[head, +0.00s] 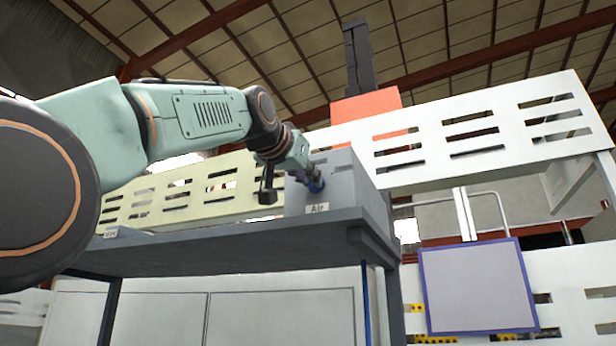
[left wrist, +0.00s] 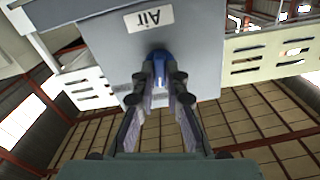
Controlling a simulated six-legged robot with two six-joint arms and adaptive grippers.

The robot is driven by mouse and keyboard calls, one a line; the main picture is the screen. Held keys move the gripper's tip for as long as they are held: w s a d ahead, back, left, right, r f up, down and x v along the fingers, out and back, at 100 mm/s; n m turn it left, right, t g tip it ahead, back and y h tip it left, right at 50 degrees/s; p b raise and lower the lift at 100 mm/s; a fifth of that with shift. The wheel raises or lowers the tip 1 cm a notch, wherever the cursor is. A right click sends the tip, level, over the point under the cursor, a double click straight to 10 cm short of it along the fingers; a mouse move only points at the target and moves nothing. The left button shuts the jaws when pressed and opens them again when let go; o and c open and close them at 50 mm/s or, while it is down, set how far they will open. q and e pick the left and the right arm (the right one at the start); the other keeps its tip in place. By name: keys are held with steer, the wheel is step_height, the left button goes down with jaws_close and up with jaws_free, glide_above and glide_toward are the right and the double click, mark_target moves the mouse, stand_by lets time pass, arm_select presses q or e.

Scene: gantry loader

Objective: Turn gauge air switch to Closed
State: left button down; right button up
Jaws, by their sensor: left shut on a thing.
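The gauge air switch is a blue knob (head: 316,186) on the front of a grey box (head: 343,170) with a white label reading "Air" (head: 317,208). The knob (left wrist: 159,66) also shows in the left wrist view, with the Air label (left wrist: 149,18) upside down above it. My left gripper (head: 313,178) is at the box face, its two fingers (left wrist: 160,88) shut on the blue knob, one on each side. The fingers partly hide the knob, and I cannot read which position it is in. My right gripper is not in view.
The box stands on a dark grey shelf (head: 230,246) with a second small label (head: 110,233) at its left. A white slotted gantry beam (head: 470,130) runs behind. A purple-framed panel (head: 478,287) stands at the lower right.

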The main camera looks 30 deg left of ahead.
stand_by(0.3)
arm_select(q)
steer(key=shift+n, duration=1.2)
steer(key=c, duration=1.4)
jaws_free()
steer(key=shift+w+f, duration=0.1)
steer(key=shift+w, duration=0.1)
steer(key=shift+s, duration=0.2)
steer(key=shift+w, duration=0.1)
